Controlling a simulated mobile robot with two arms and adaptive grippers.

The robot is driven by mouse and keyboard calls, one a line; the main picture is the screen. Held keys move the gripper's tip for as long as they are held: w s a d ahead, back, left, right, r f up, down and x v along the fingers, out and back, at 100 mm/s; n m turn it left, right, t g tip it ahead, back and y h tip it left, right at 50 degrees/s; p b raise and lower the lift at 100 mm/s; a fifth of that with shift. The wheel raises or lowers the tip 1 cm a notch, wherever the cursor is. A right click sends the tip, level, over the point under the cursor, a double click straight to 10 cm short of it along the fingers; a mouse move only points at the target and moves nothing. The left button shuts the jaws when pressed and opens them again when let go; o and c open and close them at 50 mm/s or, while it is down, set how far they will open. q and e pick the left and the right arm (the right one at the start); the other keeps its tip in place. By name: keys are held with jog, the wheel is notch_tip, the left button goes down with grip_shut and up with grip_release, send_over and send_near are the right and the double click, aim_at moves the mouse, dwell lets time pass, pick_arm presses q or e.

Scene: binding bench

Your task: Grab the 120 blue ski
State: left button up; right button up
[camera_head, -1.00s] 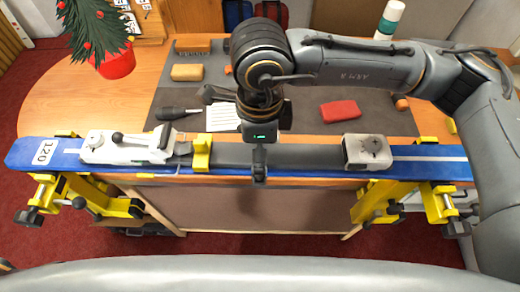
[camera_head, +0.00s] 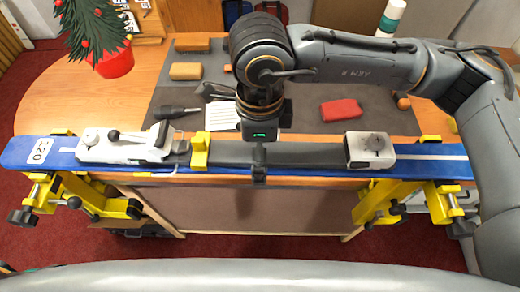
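The blue ski (camera_head: 466,168) with the white "120" label (camera_head: 40,150) lies lengthwise across the front of the bench. It carries a white binding piece (camera_head: 124,147) on the left and another (camera_head: 369,149) on the right, with a dark middle stretch. My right gripper (camera_head: 259,172) points down at this middle stretch, with its narrow fingers together at the ski. They appear shut on it, though part of the contact is hidden. My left gripper is not in view.
Yellow clamps stand under the ski at left (camera_head: 108,207) and right (camera_head: 385,198). Behind it, the mat holds a red block (camera_head: 341,110), a tan block (camera_head: 186,71) and a screwdriver (camera_head: 176,112). A potted tree (camera_head: 110,64) stands at back left.

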jog(key=c, duration=1.9)
jog(key=shift+c, duration=0.2)
jog(key=shift+s, duration=0.1)
